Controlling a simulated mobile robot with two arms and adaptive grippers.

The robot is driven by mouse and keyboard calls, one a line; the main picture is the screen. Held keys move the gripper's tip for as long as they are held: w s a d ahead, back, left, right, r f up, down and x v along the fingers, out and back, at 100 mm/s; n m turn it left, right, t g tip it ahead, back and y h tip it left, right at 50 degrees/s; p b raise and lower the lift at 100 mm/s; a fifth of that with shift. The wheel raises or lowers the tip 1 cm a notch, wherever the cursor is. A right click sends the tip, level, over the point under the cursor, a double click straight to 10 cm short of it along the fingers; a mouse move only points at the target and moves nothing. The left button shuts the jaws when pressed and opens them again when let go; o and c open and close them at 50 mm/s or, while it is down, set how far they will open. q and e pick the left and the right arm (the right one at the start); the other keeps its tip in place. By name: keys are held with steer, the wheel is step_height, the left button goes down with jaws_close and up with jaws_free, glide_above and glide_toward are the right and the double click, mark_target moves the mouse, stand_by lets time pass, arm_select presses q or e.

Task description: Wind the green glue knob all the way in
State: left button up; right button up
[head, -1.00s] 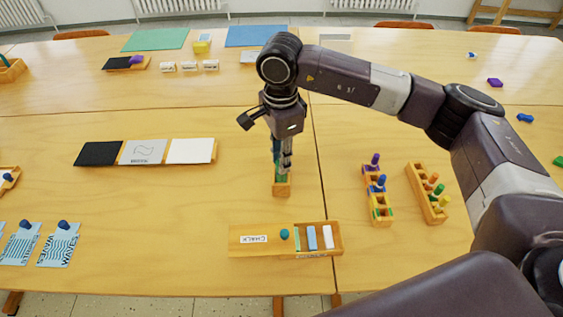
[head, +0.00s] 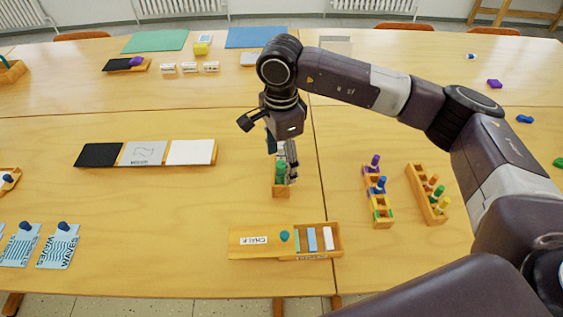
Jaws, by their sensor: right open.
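The green glue stick with its knob (head: 281,169) stands in a small wooden holder (head: 282,192) near the middle of the front table. My right gripper (head: 283,170) hangs straight down over the holder with its fingers open around or beside the green piece. The arm and fingers hide part of it, so I cannot tell whether a finger touches it. My left gripper is not in view.
A wooden chalk box (head: 260,246) with a part-open lid lies in front of the holder. Racks of coloured pieces (head: 378,198) and (head: 428,195) stand to the right. A three-panel tray (head: 146,153) lies left. Bare table surrounds the holder.

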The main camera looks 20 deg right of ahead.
stand_by(0.3)
steer(key=m, duration=0.2)
steer(key=shift+f+m, duration=0.1)
steer(key=shift+m, duration=0.2)
steer(key=m+b, duration=0.1)
steer(key=m, duration=0.8)
steer(key=shift+s+d, duration=0.2)
steer(key=shift+d, duration=0.3)
steer(key=shift+s+d, duration=0.15)
steer(key=shift+d, duration=0.35)
jaws_close()
stand_by(0.6)
stand_by(1.1)
